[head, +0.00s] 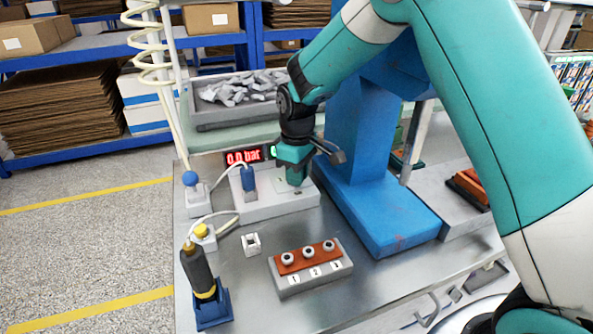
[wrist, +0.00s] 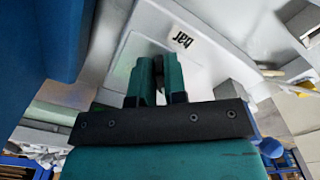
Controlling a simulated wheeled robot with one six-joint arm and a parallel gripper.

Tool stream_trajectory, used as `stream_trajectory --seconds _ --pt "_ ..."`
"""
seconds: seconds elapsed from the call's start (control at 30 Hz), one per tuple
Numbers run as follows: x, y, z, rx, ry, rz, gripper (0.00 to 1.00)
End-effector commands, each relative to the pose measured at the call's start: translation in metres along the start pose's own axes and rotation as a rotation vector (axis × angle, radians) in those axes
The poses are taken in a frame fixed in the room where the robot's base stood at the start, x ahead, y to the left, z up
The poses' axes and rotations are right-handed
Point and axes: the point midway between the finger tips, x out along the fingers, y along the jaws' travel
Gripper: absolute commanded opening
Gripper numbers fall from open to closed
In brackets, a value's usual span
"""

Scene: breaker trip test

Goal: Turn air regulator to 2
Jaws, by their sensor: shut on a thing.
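My gripper (head: 296,178) reaches down onto the light panel (head: 276,208) at the back of the bench. In the wrist view its teal fingers (wrist: 159,72) are closed on a small dark part, mostly hidden between the tips, beside a label reading "bar". It appears to be the air regulator's knob; its pointer and scale cannot be read. The red display (head: 243,156) behind the panel reads 0.0 bar. A second display, partly hidden by my gripper, shows green.
A blue plug with a hose (head: 248,178) stands just left of my gripper. A blue column (head: 355,130) rises close on the right.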

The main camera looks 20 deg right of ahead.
Motion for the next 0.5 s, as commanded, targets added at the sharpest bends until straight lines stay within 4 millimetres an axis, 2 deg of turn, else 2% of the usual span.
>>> stream_trajectory --seconds 0.5 --pt "-0.0017 0.0017 -0.0020 -0.080 0.008 0.004 0.00"
